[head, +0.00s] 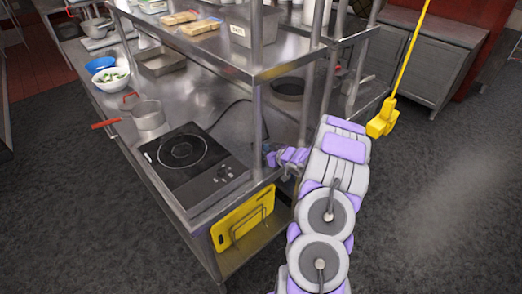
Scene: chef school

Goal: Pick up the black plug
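The black plug cannot be made out. A thin black cord (222,112) runs over the steel counter behind the black induction cooktop (187,160) and passes out of sight near a shelf post. My gripper (270,154) is small in the head view, at the counter's right edge beside that post, to the right of the cooktop. The post and my own arm partly cover the gripper. I cannot tell whether its fingers are open or shut, or whether anything is between them.
Steel shelf posts (258,117) and an upper shelf (235,55) with trays stand close to the gripper. A red-handled pot (150,118) and bowls (112,79) are on the counter. A yellow board (242,218) sits below. A yellow mop (382,121) stands right. The right floor is open.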

